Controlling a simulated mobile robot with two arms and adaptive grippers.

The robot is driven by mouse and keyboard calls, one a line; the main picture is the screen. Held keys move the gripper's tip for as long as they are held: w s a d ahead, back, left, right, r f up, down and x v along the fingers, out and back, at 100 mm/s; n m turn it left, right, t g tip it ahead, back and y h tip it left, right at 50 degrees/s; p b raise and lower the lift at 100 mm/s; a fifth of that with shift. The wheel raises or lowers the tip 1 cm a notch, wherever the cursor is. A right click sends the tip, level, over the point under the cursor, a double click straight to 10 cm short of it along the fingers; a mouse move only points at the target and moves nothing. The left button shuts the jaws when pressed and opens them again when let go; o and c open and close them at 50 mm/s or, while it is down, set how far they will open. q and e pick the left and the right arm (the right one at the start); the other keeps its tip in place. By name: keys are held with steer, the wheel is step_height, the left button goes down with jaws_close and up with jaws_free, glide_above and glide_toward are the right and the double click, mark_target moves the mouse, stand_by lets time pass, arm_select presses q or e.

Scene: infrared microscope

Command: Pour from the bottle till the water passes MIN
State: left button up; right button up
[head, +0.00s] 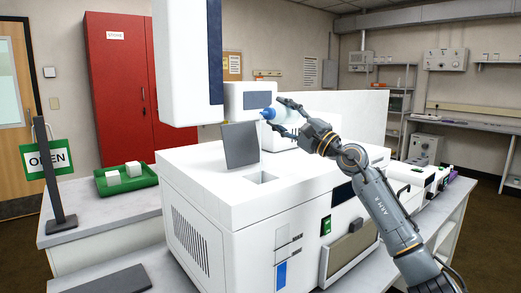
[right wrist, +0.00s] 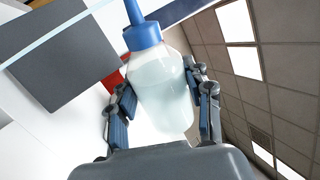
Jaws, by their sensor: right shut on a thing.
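My right gripper (head: 279,115) is shut around a translucent squeeze bottle (head: 288,113) with a blue cap and nozzle. The bottle is tipped, its nozzle pointing left above the white instrument (head: 210,195). A thin pale stream runs down from the nozzle toward the square opening (head: 262,178) in the instrument's top. In the right wrist view the bottle (right wrist: 160,90) sits between both fingers, with pale liquid inside, and the stream (right wrist: 58,35) shows beyond the nozzle. The grey lid (head: 240,145) stands open behind the opening. My left gripper is out of view.
A tall white and blue column (head: 185,60) hangs left of the bottle. A green switch (head: 326,225) is on the instrument's front.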

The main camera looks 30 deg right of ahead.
arm_select(q)
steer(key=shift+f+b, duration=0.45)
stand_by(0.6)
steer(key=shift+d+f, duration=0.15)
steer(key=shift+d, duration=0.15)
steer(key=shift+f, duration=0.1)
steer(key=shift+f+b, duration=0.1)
steer(key=shift+b, duration=0.2)
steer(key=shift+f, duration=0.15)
